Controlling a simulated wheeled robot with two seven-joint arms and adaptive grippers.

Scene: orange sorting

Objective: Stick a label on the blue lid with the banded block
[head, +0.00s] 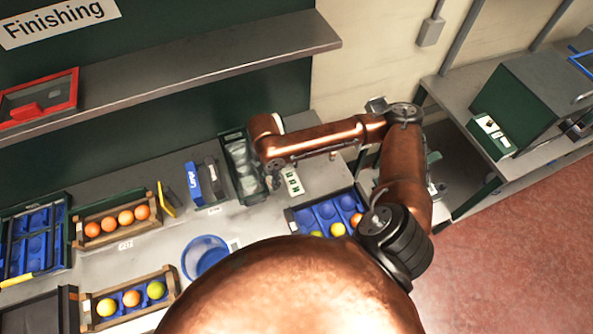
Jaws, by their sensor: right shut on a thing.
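My right gripper (274,178) points down over the worktop, between a dark green bin and a small pale sheet with green marks (292,182). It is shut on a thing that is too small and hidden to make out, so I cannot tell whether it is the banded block. A round blue object (205,257), perhaps the blue lid, lies on the worktop left of and nearer than my right gripper, apart from it. My own body covers the near part of the worktop. My left gripper is not in view.
The dark green bin (228,143) holds clear items. A blue box (194,184) stands left of it. Wooden crates of oranges (128,237) (97,318) stand left, and a blue-lined fruit tray (296,226) right. A shelf (200,68) overhangs the back.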

